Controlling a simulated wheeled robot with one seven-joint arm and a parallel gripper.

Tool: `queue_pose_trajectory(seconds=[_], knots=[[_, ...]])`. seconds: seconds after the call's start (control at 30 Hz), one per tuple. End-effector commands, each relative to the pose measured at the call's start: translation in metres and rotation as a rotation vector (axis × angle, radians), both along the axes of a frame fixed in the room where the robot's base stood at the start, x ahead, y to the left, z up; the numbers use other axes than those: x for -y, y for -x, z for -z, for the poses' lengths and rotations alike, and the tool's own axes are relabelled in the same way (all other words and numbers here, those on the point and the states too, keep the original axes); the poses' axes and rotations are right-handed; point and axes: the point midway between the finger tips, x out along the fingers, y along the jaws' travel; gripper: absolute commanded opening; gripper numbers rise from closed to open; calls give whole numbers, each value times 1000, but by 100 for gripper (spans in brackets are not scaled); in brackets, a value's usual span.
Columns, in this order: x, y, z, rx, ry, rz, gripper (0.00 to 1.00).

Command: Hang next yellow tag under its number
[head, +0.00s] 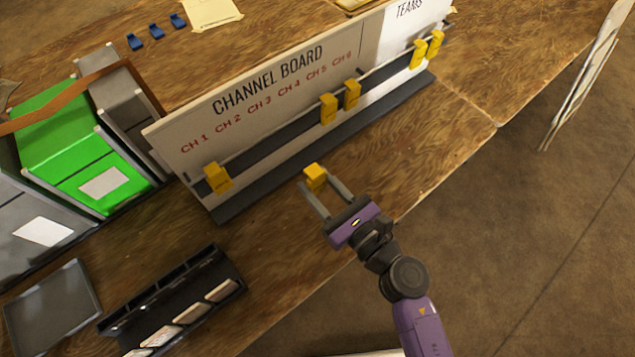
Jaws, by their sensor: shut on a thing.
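My gripper (318,190) is shut on a yellow tag (315,173), held in front of the channel board (170,137) and apart from its rail. The board carries red labels CH 1 to CH 6 above a dark rail (275,139). One yellow tag (218,177) hangs at the left end, below CH 1. Two more yellow tags, one (328,109) beside the other (352,94), hang close together, seemingly below CH 5 and CH 6. The rail between the left tag and this pair is bare.
Two yellow tags (418,54) hang on the white TEAMS section (397,50). Blue tags (156,31) lie behind the board. A black rack (170,295), a grey tray (52,305) and a green box (85,165) stand left. Wooden table is clear before the board; its edge runs below my gripper.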

Motion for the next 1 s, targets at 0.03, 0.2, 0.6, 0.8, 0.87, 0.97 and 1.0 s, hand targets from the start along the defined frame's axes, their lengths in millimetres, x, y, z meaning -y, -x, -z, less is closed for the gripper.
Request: queue_pose_trajectory(seconds=[0.03,0.2,0.6,0.8,0.87,0.97,1.0], knots=[[-1,0,0,-3,-5,-3,4],[-4,-4,0,-8,-12,-5,4],[-18,-25,0,-8,-13,-5,4],[-26,-35,0,-7,-12,-6,4],[-28,-39,0,-7,-12,-6,4],[-31,-44,0,-8,-12,-5,4],[-32,-46,0,-8,-12,-5,4]])
